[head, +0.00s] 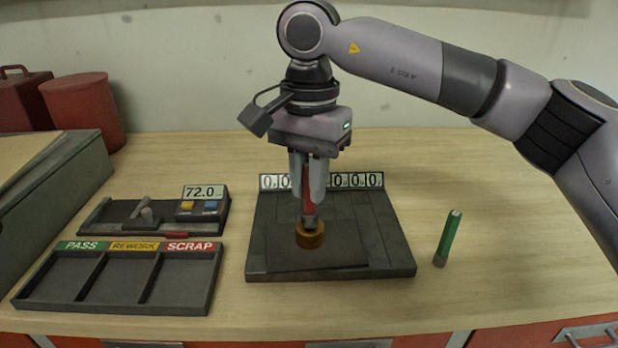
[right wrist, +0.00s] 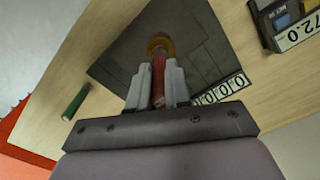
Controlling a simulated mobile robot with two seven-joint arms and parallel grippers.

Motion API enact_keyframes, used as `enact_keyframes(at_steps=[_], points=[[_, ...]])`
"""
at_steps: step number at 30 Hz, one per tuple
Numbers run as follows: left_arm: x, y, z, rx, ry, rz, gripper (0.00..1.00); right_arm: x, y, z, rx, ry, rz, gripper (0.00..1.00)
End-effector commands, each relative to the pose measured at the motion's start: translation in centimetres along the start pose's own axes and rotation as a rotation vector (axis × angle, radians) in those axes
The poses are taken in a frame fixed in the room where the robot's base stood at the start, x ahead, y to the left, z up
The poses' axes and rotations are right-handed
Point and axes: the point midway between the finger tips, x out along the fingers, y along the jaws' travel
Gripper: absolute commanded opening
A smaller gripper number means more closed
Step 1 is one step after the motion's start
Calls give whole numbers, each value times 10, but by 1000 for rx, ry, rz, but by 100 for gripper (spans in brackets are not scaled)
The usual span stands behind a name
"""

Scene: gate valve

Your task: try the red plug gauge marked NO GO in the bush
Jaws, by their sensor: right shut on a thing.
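My right gripper (head: 309,200) is shut on the red plug gauge (head: 308,208) and holds it upright over the brass bush (head: 310,236). The gauge's grey lower end meets the top of the bush; I cannot tell whether it has entered the bore. The bush stands on a dark plate (head: 385,262). The right wrist view shows the fingers (right wrist: 158,85) around the red gauge (right wrist: 158,78), with the bush (right wrist: 160,46) beyond its tip. The NO GO marking cannot be read. My left gripper is not in view.
A PASS, REWORK and SCRAP tray (head: 113,303) lies at front left, empty. Behind it is a gauge unit (head: 120,213) reading 72.0. A number row (head: 355,181) stands behind the bush.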

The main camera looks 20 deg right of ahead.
Motion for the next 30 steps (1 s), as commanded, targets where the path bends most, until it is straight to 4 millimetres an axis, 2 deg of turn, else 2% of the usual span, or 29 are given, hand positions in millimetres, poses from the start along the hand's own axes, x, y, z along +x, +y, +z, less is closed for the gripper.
enact_keyframes(at_steps=[30], points=[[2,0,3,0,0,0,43,5,0,0,0,0,0,0]])
